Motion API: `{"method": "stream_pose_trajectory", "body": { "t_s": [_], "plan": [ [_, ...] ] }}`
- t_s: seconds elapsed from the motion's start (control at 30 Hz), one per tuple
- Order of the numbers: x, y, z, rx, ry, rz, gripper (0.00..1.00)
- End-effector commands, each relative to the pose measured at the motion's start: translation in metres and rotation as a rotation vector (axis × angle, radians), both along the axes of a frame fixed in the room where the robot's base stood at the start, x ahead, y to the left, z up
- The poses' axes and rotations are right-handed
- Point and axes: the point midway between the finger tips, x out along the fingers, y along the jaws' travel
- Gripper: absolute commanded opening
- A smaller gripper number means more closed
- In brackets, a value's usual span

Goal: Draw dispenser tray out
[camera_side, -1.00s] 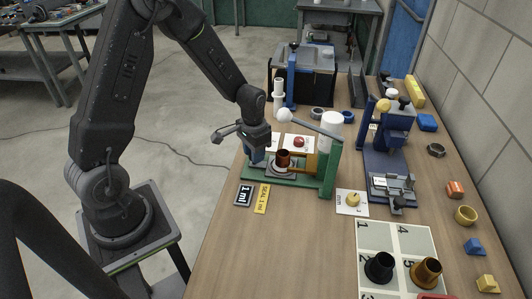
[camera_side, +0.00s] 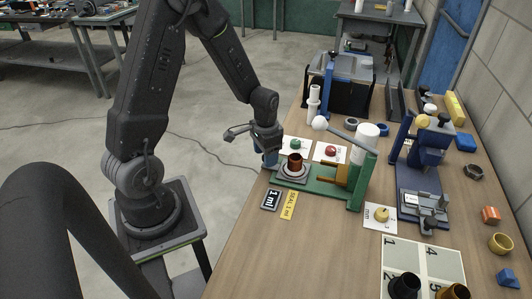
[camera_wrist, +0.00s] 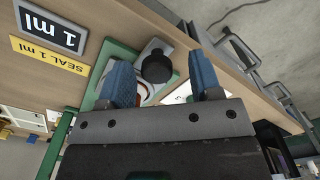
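The dispenser has a green base (camera_side: 325,188), a green post and a lever with a white ball knob (camera_side: 319,123). Its light tray (camera_side: 287,177) is at the left end of the base, away from the white bottle (camera_side: 367,136), and carries a brown vial (camera_side: 295,165). In the wrist view a round black knob (camera_wrist: 157,66) shows at the tray end. My gripper (camera_side: 269,158) is at the left end of the tray. In the wrist view its blue fingers (camera_wrist: 160,78) stand apart, with visible gaps on either side of the knob.
Cards reading "1 ml" (camera_side: 270,200) and "SEAL 1 ml" (camera_side: 289,205) lie in front of the base. Cards with a green ball (camera_side: 295,143) and a red ball (camera_side: 331,151) lie behind it. A blue press (camera_side: 423,170) stands to the right.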

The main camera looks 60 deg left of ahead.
Motion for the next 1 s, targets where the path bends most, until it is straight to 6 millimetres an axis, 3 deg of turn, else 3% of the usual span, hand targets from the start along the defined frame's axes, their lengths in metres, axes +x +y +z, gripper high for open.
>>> {"method": "stream_pose_trajectory", "body": {
  "t_s": [0.27,0.7,1.0],
  "plan": [
    [0.001,0.000,0.011,0.001,-0.004,0.000,0.58],
    [0.001,0.000,0.102,0.003,-0.007,0.000,0.58],
    [0.001,0.000,0.136,0.001,-0.002,0.000,0.58]
  ]
}}
